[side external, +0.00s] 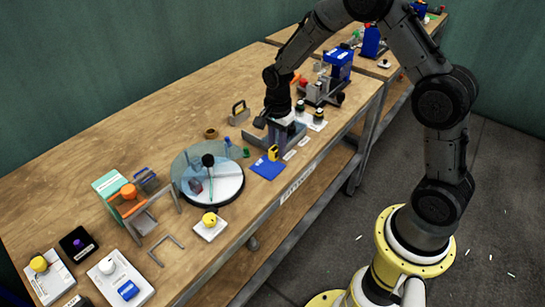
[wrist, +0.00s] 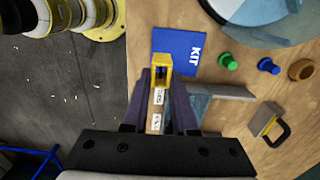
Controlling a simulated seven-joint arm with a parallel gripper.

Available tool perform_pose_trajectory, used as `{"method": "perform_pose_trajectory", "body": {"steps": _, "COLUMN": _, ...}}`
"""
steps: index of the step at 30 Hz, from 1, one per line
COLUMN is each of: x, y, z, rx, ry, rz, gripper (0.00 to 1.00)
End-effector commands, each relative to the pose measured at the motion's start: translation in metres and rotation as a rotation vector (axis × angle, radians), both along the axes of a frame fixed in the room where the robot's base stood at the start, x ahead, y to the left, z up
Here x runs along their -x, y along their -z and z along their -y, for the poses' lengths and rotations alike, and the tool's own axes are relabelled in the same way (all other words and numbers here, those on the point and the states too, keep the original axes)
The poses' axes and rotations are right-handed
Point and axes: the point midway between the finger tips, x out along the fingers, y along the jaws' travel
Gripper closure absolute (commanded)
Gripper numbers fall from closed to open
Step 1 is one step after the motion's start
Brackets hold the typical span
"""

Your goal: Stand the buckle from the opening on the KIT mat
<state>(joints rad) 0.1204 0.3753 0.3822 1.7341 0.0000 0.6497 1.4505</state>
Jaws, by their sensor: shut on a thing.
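The yellow buckle (side external: 273,153) is upright between the fingertips of my gripper (side external: 277,141). In the wrist view my gripper (wrist: 161,88) is shut on the buckle (wrist: 162,60), which overlaps the near edge of the blue KIT mat (wrist: 188,44). In the side view the mat (side external: 268,170) lies flat at the front table edge, just below the buckle. I cannot tell whether the buckle touches the mat. A round station with a clear cover (side external: 181,167) stands left of the mat; its opening is not clearly seen.
Green (wrist: 228,62) and blue (wrist: 268,66) knobs and a brown ring (wrist: 302,69) stand beside the mat. White labels (wrist: 156,110) lie under my gripper. A yellow-knobbed box (side external: 210,226) stands left of the mat.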

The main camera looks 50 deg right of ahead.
Motion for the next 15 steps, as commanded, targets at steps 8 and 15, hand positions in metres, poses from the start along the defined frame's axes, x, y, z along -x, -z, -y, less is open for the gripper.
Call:
{"method": "perform_pose_trajectory", "body": {"steps": 8, "x": -0.014, "y": 0.018, "z": 0.002, "rx": 0.000, "ry": 0.000, "rz": -0.001, "gripper": 1.00}}
{"method": "perform_pose_trajectory", "body": {"steps": 15, "x": -0.018, "y": 0.046, "z": 0.002, "rx": 0.000, "ry": 0.000, "rz": -0.004, "gripper": 1.00}}
